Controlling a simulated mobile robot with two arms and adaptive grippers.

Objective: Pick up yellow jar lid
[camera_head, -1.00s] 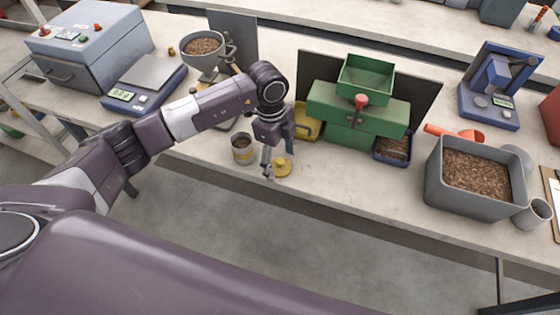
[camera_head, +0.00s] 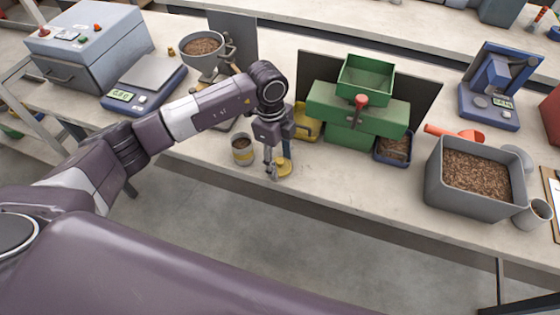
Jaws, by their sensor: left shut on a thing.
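The yellow jar lid (camera_head: 285,168) is a small round disc with a knob, near the front edge of the bench. My left gripper (camera_head: 272,172) points down at the lid and is shut on it at its left side. The fingers hide part of the lid. I cannot tell whether the lid is clear of the bench top. My right gripper is not in view.
A green machine (camera_head: 350,115) with a hopper stands right of the gripper, with a yellow tray (camera_head: 308,130) beside it. A grey bin of pellets (camera_head: 474,178) is further right. A scale (camera_head: 145,85) and a grey bowl (camera_head: 203,50) are at the left. The bench front is mostly clear.

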